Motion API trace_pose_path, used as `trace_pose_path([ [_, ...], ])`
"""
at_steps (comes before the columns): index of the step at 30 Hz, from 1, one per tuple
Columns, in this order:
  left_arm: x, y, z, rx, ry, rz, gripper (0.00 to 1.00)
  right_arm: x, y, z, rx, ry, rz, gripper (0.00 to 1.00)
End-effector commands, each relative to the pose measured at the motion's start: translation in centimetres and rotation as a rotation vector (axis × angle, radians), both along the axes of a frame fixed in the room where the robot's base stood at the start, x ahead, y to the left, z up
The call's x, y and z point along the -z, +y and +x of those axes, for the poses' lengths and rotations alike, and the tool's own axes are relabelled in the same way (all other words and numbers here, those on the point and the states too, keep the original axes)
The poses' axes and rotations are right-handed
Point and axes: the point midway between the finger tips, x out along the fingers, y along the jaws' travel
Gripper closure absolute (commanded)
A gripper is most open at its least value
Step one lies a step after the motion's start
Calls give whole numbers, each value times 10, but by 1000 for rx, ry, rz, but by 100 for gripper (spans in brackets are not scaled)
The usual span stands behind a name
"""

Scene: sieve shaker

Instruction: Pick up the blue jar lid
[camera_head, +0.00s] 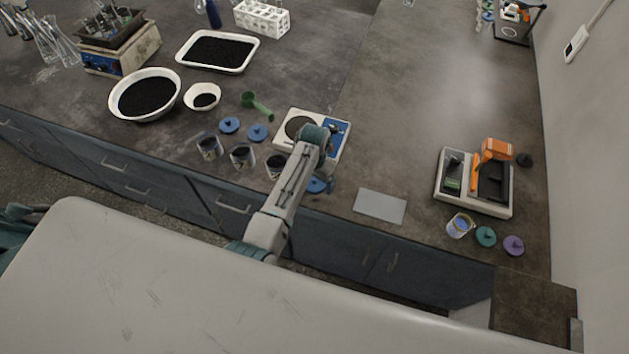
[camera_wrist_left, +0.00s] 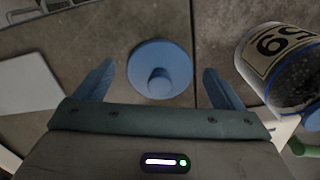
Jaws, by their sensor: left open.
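A blue jar lid (camera_wrist_left: 160,55) with a round knob lies flat on the bench in the left wrist view. In the head view this lid (camera_head: 316,186) is partly covered by my left arm, near the bench's front edge. My left gripper (camera_wrist_left: 159,73) is open, with its blue fingers on either side of the lid in the picture and nothing held. I cannot tell its exact height above the lid. Two more blue lids (camera_head: 229,125) (camera_head: 257,132) lie behind the jars. My right gripper is not in view.
Several jars of dark grains (camera_head: 243,156) stand left of my left arm; a labelled jar (camera_wrist_left: 285,65) is close on the right in the wrist view. A balance (camera_head: 338,148) stands behind my arm. A flat grey plate (camera_head: 380,206) lies to the right.

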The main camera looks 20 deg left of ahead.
Motion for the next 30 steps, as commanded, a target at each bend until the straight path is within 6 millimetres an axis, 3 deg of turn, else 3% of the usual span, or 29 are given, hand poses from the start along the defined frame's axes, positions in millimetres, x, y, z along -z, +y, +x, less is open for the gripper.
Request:
trace_pose_path([
  [2, 0, 0, 0, 0, 0, 0, 14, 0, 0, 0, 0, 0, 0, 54],
  [9, 0, 0, 0, 0, 0, 0, 58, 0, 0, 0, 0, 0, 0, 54],
  [22, -5, 0, 0, 0, -1, 0, 58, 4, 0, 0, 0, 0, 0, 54],
  [29, -32, 0, 1, 0, -6, -2, 58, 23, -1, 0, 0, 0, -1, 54],
  [30, -32, 1, -8, -1, -1, 0, 58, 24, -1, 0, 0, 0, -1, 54],
])
